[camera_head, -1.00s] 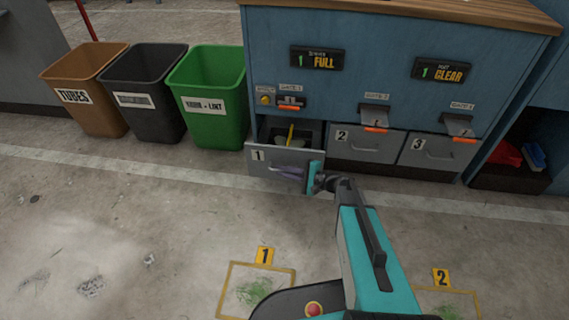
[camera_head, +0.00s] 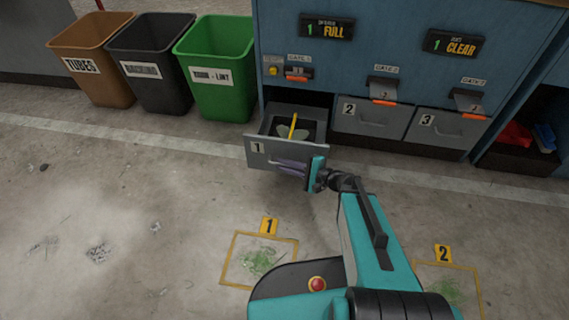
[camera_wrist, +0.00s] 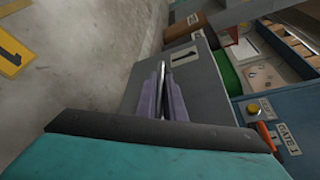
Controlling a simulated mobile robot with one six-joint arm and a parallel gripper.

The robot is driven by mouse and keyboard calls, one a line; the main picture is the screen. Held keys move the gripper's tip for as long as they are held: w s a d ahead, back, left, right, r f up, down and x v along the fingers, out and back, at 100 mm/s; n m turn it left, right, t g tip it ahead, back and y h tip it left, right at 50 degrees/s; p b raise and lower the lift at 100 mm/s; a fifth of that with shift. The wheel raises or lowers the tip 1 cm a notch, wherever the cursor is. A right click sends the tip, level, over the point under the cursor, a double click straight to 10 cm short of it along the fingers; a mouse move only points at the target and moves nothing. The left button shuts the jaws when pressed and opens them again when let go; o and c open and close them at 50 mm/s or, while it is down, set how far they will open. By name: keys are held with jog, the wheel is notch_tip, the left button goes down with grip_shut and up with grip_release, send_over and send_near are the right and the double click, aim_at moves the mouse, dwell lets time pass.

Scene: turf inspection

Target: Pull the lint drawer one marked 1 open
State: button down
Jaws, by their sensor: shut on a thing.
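The lint drawer marked 1 (camera_head: 262,150) is a grey drawer at the bottom left of the blue cabinet (camera_head: 345,75). It stands partly open, and a yellow stick and some pale material show inside it. My gripper (camera_head: 283,167) is at the drawer's front, its fingers shut on the handle. In the wrist view the purple-grey fingers (camera_wrist: 162,98) close around the thin metal handle (camera_wrist: 163,75) on the drawer front (camera_wrist: 190,85). Part of the handle is hidden by the fingers.
Drawers 2 (camera_head: 368,122) and 3 (camera_head: 447,130) are closed to the right. Brown (camera_head: 93,62), black (camera_head: 150,65) and green (camera_head: 218,70) bins stand at the left. Yellow floor squares 1 (camera_head: 231,262) and 2 (camera_head: 473,268) lie in front. Open floor spreads left.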

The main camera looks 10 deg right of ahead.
jog(key=c, duration=1.8)
grip_release()
jog(key=shift+c, duration=0.2)
jog(key=p+v, duration=0.4)
jog(key=v, duration=1)
jog(key=shift+a+p, duration=0.1)
jog(key=shift+p, duration=0.2)
